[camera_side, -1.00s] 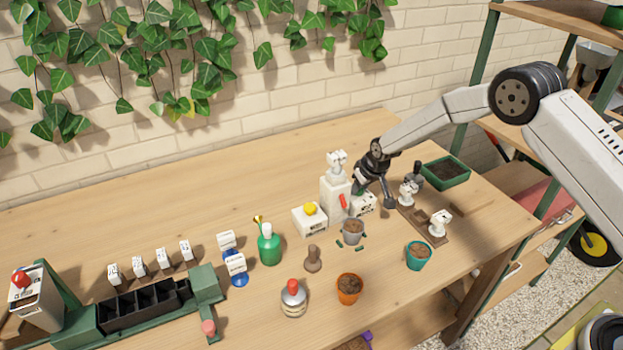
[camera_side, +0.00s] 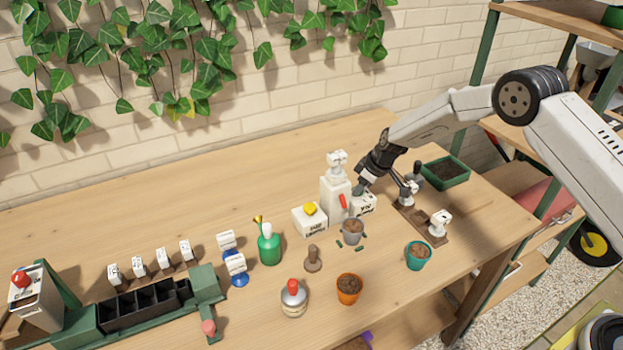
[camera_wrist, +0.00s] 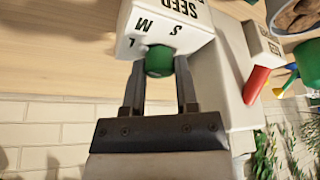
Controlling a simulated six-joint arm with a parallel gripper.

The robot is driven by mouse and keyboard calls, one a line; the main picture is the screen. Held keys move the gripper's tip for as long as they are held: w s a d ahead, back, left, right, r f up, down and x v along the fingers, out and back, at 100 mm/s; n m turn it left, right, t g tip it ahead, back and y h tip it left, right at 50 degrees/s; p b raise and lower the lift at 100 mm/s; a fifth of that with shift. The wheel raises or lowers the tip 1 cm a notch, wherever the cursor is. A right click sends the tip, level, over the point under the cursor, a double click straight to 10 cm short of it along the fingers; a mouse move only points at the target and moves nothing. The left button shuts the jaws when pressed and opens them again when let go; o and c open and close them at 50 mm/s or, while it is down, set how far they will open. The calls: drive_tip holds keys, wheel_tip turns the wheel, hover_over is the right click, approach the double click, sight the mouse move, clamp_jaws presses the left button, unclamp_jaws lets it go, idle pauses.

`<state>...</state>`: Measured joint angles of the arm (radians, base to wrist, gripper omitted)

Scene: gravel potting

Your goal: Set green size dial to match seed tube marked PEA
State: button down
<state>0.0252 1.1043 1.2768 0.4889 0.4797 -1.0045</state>
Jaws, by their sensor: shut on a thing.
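The green size dial (camera_wrist: 159,61) sits on the face of a white box (camera_wrist: 190,18) marked SEED, with the letters L, M and S around the dial. My gripper (camera_wrist: 160,82) is shut on the dial, one finger on each side. Which letter the dial points at cannot be told. In the side view my gripper (camera_side: 359,189) is at the white seed box (camera_side: 365,204), beside the white dispenser tower (camera_side: 335,199), and hides the dial. No tube marked PEA can be read; small labels near the wooden rack (camera_side: 422,222) are too small to make out.
The red lever (camera_side: 343,201) and a grey pot of soil (camera_side: 353,232) are close to the seed box. A box with a yellow button (camera_side: 310,218) stands left of the tower. A green tray (camera_side: 445,172) lies behind the rack. The back left tabletop is clear.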

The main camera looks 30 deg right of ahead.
sight(371, 197)
drive_tip(key=shift+d+n+g, duration=0.1)
drive_tip(key=shift+n+g, duration=0.2)
drive_tip(key=shift+n, duration=0.8)
drive_tip(key=shift+y, duration=0.3)
drive_tip(key=shift+c, duration=1.8)
unclamp_jaws()
drive_tip(key=shift+r, duration=0.1)
drive_tip(key=v, duration=0.7)
drive_tip(key=shift+r, duration=0.25)
drive_tip(key=shift+s+d, duration=0.1)
drive_tip(key=shift+s, duration=0.05)
